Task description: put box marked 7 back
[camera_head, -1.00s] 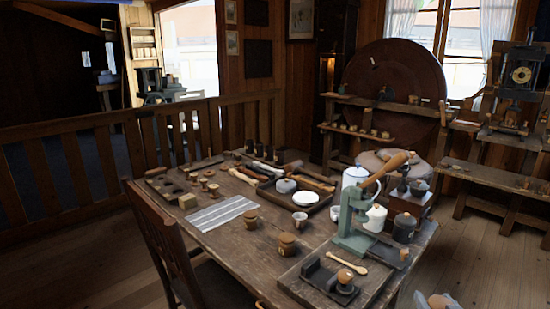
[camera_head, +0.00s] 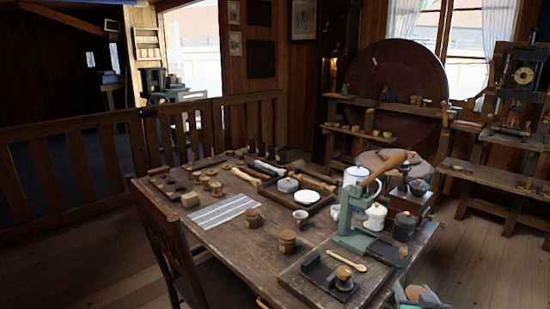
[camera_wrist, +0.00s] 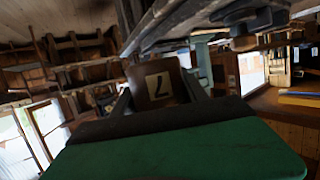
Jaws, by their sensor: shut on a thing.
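The box marked 7 (camera_wrist: 157,84) is a small brown block with a dark 7 on a pale label, and it shows in the wrist view between the fingers of my gripper (camera_wrist: 158,92). My gripper is shut on it, and its green body fills the lower part of that view. In the head view my gripper (camera_head: 418,295) shows only in part at the bottom edge, just off the front right corner of the wooden table (camera_head: 240,258). An orange-brown patch shows there, too small to tell as the box.
The green press (camera_head: 352,215) stands tall at the table's right, with a dark lidded pot (camera_head: 404,227) beside it. A board with a wooden spoon (camera_head: 346,260) lies at the front. Lidded jars (camera_head: 287,241) stand mid-table. A chair (camera_head: 165,245) is at the left.

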